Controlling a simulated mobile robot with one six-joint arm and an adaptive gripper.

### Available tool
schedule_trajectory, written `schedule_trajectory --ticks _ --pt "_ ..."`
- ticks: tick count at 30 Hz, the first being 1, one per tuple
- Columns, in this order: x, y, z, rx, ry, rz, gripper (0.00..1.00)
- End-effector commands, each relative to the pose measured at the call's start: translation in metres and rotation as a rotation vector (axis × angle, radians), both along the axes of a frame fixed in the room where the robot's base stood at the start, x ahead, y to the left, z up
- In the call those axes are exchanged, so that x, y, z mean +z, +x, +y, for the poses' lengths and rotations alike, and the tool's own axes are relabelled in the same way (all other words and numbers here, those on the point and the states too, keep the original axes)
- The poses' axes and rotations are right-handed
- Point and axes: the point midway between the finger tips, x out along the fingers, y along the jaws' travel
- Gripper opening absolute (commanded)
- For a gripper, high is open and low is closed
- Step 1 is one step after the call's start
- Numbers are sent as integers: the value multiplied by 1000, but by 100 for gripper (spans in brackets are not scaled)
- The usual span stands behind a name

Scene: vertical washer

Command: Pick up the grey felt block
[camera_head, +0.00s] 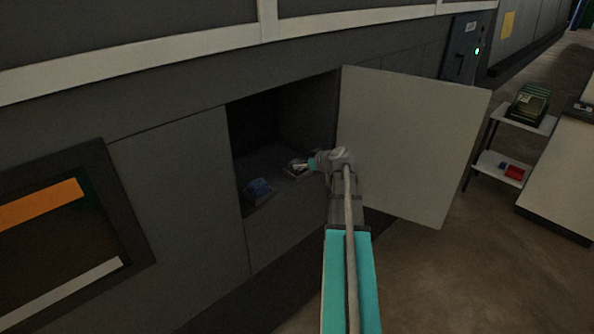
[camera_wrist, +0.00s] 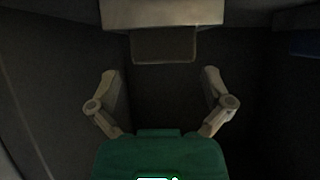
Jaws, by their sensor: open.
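A grey block (camera_wrist: 162,14), which looks like the felt block, shows at the top of the wrist view, with a darker grey part (camera_wrist: 163,46) right below it. My gripper (camera_wrist: 160,76) is open, its two fingers spread to either side below the block, with nothing between them. In the head view, a small pale grey item (camera_head: 296,171) lies on the floor of the open compartment at my gripper's end. My gripper reaches in past the open door; its fingers are too small to make out there. I cannot tell whether they touch the block.
A blue item (camera_head: 258,188) lies in the compartment near its left front edge; blue also shows at the wrist view's right edge (camera_wrist: 306,43). The open door (camera_head: 415,140) stands close to the right of my arm. A cart (camera_head: 500,165) stands farther right.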

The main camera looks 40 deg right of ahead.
Motion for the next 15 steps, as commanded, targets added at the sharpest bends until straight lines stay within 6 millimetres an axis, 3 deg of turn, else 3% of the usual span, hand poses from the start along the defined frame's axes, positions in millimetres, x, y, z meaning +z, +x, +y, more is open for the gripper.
schedule_trajectory --ticks 5,15 --pt "-3 4 0 0 0 0 100" --pt "-21 36 5 0 0 0 100"
